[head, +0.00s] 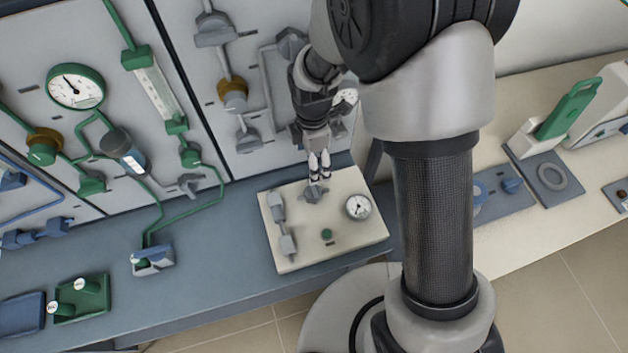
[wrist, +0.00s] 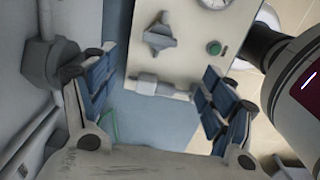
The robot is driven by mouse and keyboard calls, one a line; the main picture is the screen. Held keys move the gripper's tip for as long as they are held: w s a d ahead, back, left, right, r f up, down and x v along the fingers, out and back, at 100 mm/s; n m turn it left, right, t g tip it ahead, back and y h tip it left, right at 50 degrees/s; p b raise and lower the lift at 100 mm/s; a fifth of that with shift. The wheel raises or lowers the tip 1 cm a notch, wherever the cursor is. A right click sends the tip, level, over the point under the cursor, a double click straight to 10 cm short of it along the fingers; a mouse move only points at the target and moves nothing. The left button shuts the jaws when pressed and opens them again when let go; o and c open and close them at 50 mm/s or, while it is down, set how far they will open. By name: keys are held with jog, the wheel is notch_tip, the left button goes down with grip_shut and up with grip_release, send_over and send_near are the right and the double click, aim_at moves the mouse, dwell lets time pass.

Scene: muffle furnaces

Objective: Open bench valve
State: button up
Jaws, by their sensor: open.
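The bench valve appears to be the grey handle (head: 316,192) on top of a cream box (head: 300,258) on the bench. In the wrist view the grey handle (wrist: 159,40) sits on the box, beyond the fingers and near the top middle. My gripper (head: 320,174) points down just above and behind the handle in the head view. I cannot tell whether a fingertip touches the handle.
The box also carries a gauge (head: 358,207), a green button (head: 326,233) and a grey cylindrical fitting (head: 282,225). A wall panel with pipes and a green gauge (head: 75,87) stands behind. Green-handled equipment (head: 568,108) is at right.

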aim_at(313, 188)
notch_tip(313, 188, down, 14)
jog(key=b, duration=0.3)
jog(key=shift+f+b, duration=0.1)
jog(key=shift+b, duration=0.3)
jog(key=shift+c, duration=0.6)
jog(key=c, duration=0.9)
